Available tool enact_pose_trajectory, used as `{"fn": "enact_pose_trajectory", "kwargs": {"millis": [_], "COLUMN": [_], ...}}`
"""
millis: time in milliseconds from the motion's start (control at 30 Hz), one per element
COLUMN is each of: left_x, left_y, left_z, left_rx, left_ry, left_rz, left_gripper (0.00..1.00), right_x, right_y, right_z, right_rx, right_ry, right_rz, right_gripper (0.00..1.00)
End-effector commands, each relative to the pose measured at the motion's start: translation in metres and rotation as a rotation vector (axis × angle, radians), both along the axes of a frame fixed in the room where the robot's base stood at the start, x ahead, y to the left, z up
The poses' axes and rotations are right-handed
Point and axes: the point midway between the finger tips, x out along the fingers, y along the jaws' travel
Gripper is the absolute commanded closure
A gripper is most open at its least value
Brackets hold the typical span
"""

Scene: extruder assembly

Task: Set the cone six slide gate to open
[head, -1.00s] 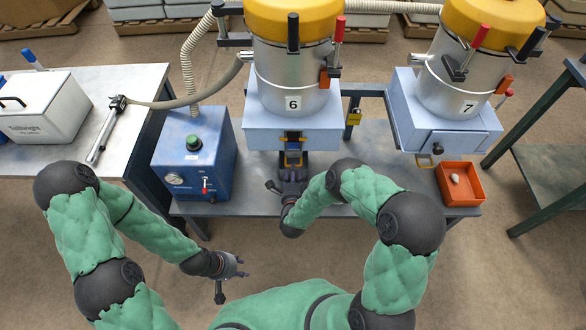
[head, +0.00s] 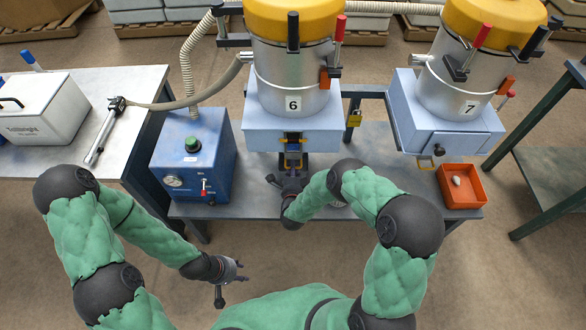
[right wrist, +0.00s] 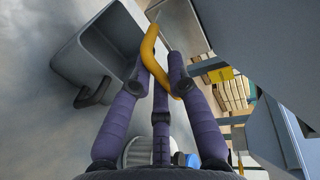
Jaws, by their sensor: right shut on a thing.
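Cone six (head: 291,70) is a metal hopper with a yellow top and a label "6", on a pale blue box (head: 292,128). Its slide gate (head: 293,143) shows below the box front, with blue and yellow parts. The gate's curved yellow handle (right wrist: 150,48) lies between the fingers of my right gripper (right wrist: 160,75) in the right wrist view. That gripper is shut on the handle. In the head view my right gripper (head: 284,180) is just below cone six, partly covering the gate's lower end. My left gripper (head: 238,278) is empty, its fingers spread, in front of the bench.
A second hopper, cone seven (head: 448,85), stands to the right with its own gate handle. A blue machine (head: 193,150) with a gauge stands left of cone six. An orange tray (head: 462,196) with a small pale item sits on the bench's right end.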

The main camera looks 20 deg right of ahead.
Motion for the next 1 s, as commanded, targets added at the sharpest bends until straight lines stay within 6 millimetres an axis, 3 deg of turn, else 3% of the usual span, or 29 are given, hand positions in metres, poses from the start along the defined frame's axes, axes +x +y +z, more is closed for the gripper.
{"fn": "enact_pose_trajectory", "kwargs": {"millis": [333, 633, 667, 733, 1000], "left_x": [0.0, 0.0, 0.0, 0.0, 0.0], "left_y": [0.0, 0.0, 0.0, 0.0, 0.0], "left_z": [0.012, 0.012, 0.012, 0.012, 0.012], "left_rx": [0.0, 0.0, 0.0, 0.0, 0.0], "left_ry": [0.0, 0.0, 0.0, 0.0, 0.0], "left_rz": [0.0, 0.0, 0.0, 0.0, 0.0], "left_gripper": [0.6, 0.6, 0.6, 0.6, 0.6], "right_x": [-0.046, -0.049, -0.048, -0.048, -0.048], "right_y": [0.014, 0.014, 0.014, 0.014, 0.014], "right_z": [0.0, -0.001, -0.001, -0.001, 0.0], "right_rx": [0.001, 0.001, 0.001, 0.0, 0.0], "right_ry": [0.004, 0.001, 0.002, 0.001, 0.001], "right_rz": [0.002, 0.002, 0.002, 0.001, 0.001], "right_gripper": [1.0, 1.0, 0.8, 0.6, 0.57]}}
